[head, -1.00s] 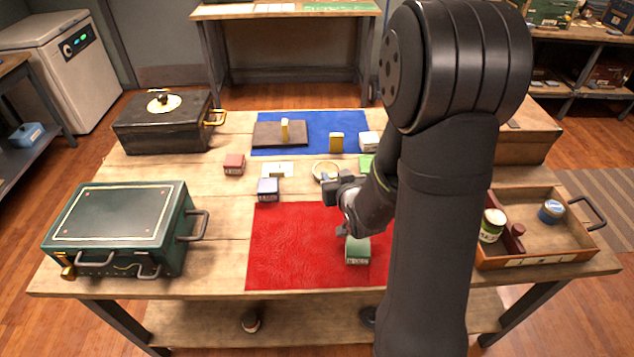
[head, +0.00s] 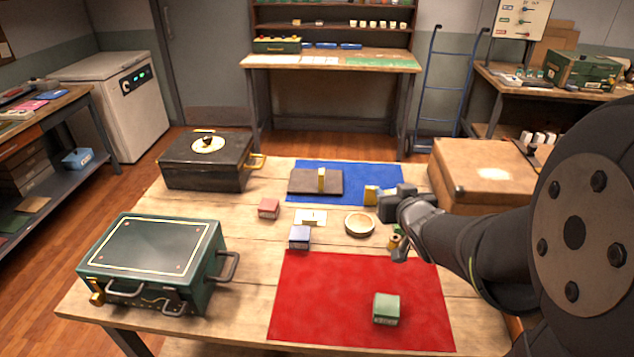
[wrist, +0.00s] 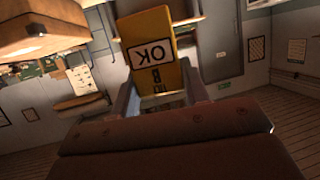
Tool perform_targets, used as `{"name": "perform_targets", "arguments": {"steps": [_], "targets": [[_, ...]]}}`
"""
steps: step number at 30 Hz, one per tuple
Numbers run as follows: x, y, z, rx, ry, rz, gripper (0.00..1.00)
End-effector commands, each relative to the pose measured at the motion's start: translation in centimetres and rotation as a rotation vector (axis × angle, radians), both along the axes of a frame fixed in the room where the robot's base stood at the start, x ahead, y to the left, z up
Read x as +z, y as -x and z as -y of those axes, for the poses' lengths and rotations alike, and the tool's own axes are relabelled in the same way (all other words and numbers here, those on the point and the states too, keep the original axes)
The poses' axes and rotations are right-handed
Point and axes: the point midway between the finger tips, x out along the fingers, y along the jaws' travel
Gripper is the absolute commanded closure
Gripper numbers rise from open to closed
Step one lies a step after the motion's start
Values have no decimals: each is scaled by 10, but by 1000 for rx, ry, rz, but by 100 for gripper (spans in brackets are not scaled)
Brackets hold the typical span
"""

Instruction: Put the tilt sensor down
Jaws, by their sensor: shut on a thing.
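The tilt sensor (wrist: 158,55) appears to be the yellow block with a pale label reading "OK" and "B", upside down in the wrist view. My gripper (wrist: 163,98) is shut on it.
A green block (head: 387,309) sits on the red mat, which is otherwise clear. A blue block (head: 299,237), a red block (head: 269,208) and a round dish (head: 360,224) stand nearby. A green case (head: 150,255) and black case (head: 205,165) fill the left. A brown box (head: 480,170) stands right.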

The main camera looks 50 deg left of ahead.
Motion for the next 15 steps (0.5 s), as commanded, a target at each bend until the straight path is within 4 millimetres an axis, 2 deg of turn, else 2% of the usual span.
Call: {"name": "perform_targets", "arguments": {"steps": [5,15], "targets": [[28,-1,-1,0,-2,5,86],[35,-47,-64,-13,20,-6,86]]}}
